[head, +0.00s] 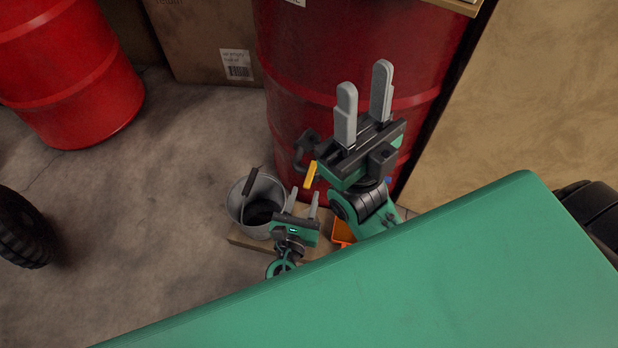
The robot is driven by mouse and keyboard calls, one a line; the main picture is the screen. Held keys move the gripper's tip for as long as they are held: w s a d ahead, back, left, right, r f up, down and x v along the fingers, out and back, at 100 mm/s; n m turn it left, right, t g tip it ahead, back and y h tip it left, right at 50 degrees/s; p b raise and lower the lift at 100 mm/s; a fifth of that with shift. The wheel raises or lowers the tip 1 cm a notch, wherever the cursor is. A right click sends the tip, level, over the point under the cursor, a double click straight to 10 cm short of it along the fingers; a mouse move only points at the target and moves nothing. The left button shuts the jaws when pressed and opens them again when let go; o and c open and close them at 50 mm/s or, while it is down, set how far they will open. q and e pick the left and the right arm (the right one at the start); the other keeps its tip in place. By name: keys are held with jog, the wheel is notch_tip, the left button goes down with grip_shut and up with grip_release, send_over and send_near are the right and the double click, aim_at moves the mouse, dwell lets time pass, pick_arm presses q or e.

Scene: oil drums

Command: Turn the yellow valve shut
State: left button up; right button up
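The yellow valve (310,176) shows as a small yellow lever low in front of the dark red drum (300,90). My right gripper's body partly covers the area beside it, so its mount is hidden. My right gripper (364,80) is open and empty, its two grey fingers pointing up in front of the drum, above and right of the lever. My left gripper (305,194) is open and empty, lower down, just below the lever and beside the metal bucket (240,205). Neither gripper appears to touch the lever, though depth is hard to judge.
The bucket stands on a wooden board (245,241). An orange object (342,232) is partly hidden beside my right arm. Another red drum (70,75) stands at the left, with a cardboard box (200,45) behind.

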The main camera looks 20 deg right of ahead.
pick_arm(q)
jog(key=v, duration=0.6)
dwell(0.5)
